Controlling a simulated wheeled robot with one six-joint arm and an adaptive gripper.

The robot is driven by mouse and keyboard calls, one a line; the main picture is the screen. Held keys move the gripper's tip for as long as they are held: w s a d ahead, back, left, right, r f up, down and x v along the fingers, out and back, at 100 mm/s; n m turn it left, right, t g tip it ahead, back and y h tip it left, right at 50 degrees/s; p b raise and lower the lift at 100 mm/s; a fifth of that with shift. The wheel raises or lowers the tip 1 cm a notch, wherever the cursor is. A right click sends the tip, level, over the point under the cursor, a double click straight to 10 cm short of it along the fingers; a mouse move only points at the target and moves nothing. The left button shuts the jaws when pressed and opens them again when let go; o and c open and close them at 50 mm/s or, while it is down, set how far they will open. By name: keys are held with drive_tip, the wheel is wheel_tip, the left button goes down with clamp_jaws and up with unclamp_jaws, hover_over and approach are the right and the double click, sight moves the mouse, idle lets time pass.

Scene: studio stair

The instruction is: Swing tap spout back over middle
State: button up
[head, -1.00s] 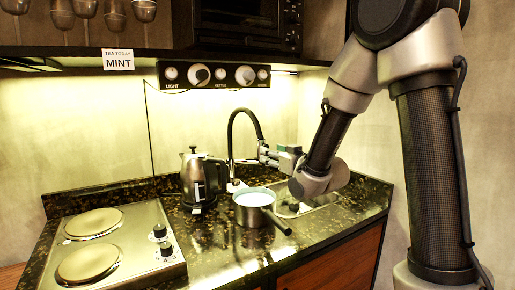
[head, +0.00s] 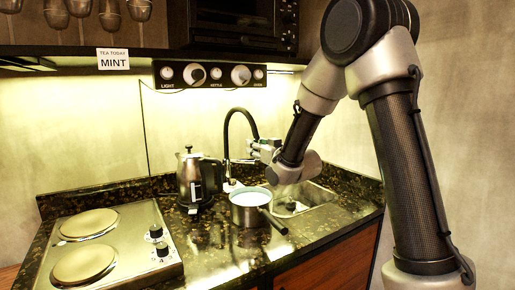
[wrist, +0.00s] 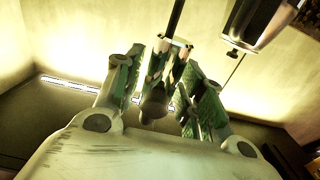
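The tap has a black gooseneck spout (head: 238,110) that rises beside the kettle and arches right, its end coming down at my gripper (head: 262,150) above the far left part of the sink (head: 318,194). In the wrist view the dark spout end (wrist: 155,98) hangs between the two green-lit fingers of my gripper (wrist: 163,75). The fingers stand apart on either side of it. A narrow gap seems to show on the left, but I cannot tell whether they press on it. My wrist hides part of the sink.
A pot (head: 250,213) of pale liquid stands in front of the tap, its handle pointing front right. A kettle (head: 192,178) stands left of the tap. A hob (head: 115,245) fills the left counter. A control panel (head: 212,75) and shelf hang above.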

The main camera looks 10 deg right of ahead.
clamp_jaws()
drive_tip(key=shift+d, duration=0.1)
